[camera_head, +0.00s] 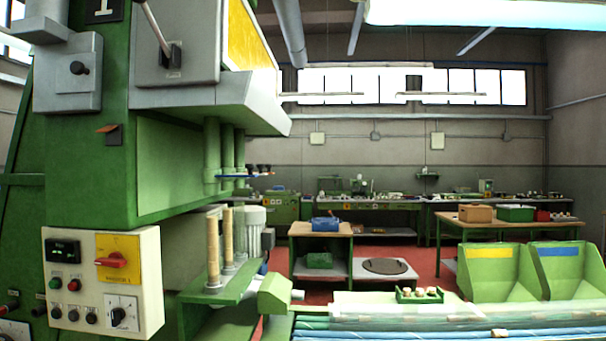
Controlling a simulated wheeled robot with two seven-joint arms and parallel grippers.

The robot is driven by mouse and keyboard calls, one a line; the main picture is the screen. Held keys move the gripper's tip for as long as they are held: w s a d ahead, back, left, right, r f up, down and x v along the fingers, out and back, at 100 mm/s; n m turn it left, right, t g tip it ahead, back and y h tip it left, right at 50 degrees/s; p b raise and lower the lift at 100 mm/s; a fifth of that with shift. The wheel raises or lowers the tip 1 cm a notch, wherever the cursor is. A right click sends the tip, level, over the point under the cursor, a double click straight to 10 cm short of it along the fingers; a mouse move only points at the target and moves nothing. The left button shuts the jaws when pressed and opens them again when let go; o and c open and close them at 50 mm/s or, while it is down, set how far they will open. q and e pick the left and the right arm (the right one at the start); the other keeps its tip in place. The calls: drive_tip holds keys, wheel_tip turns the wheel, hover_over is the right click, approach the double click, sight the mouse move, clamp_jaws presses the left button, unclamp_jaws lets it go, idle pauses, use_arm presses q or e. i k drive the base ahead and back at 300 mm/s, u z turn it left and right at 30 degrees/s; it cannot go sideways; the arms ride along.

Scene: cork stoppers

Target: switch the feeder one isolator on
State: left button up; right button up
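A red rotary handle (112,260) sits on a yellow plate (131,244) on the cream control box at the left. The handle lies roughly horizontal. A small label below it is too blurred to read surely, so I cannot confirm that this is the feeder one isolator. Neither of my grippers is in view.
The control box (60,235) also has a black display, green and red buttons, and a black selector knob (119,316). It is on a large green machine (95,170). Green bins (495,272) stand at the right. A workbench (320,229) stands farther back.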

sight(115, 259)
drive_tip(key=u, duration=0.1)
drive_tip(key=i, duration=0.85)
drive_tip(key=u, duration=0.4)
